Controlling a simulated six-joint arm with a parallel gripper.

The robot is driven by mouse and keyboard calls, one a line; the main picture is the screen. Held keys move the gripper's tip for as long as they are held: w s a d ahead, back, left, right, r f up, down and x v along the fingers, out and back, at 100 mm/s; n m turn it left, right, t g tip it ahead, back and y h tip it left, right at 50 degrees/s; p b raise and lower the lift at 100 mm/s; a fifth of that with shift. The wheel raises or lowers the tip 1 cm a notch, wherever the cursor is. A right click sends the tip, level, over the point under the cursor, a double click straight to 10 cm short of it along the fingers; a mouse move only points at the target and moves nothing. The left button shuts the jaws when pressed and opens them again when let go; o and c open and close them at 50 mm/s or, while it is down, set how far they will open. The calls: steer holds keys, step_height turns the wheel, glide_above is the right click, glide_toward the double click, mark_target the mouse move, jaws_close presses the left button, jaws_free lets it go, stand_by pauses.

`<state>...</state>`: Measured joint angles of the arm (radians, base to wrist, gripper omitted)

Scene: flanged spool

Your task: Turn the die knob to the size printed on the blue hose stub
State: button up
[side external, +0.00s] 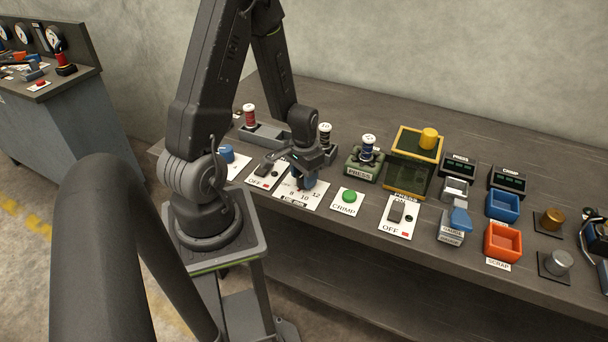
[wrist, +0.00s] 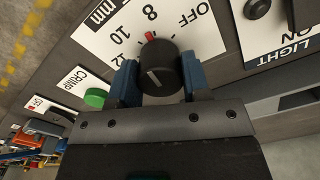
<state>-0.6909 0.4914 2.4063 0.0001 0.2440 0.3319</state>
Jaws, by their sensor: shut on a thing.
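The black die knob (wrist: 158,68) sits between my gripper's blue fingers, which are shut on its sides in the wrist view. Its red pointer (wrist: 150,36) points roughly at the 8. The white dial plate (wrist: 185,22) reads OFF, 8, 10, 12 and mm. In the side view my gripper (side external: 303,180) reaches down onto the dial plate (side external: 318,200) and hides the knob. A dark stub (side external: 325,135) behind my gripper shows 10 on top.
A green CRIMP button (side external: 349,196) is right of the dial. Switch plates (side external: 397,217) sit on both sides. A yellow-framed press box (side external: 412,160), a blue bin (side external: 502,206) and an orange SCRAP bin (side external: 502,242) stand to the right. A red stub (side external: 250,115) is at the back left.

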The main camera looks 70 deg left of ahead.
steer(key=n, duration=0.4)
steer(key=shift+n, duration=0.3)
steer(key=n, duration=0.3)
steer(key=shift+n, duration=0.3)
steer(key=n, duration=0.7)
steer(key=o, duration=0.9)
steer(key=shift+o, duration=0.2)
steer(key=shift+r, duration=0.1)
step_height(320, 180, up, 14)
stand_by(0.4)
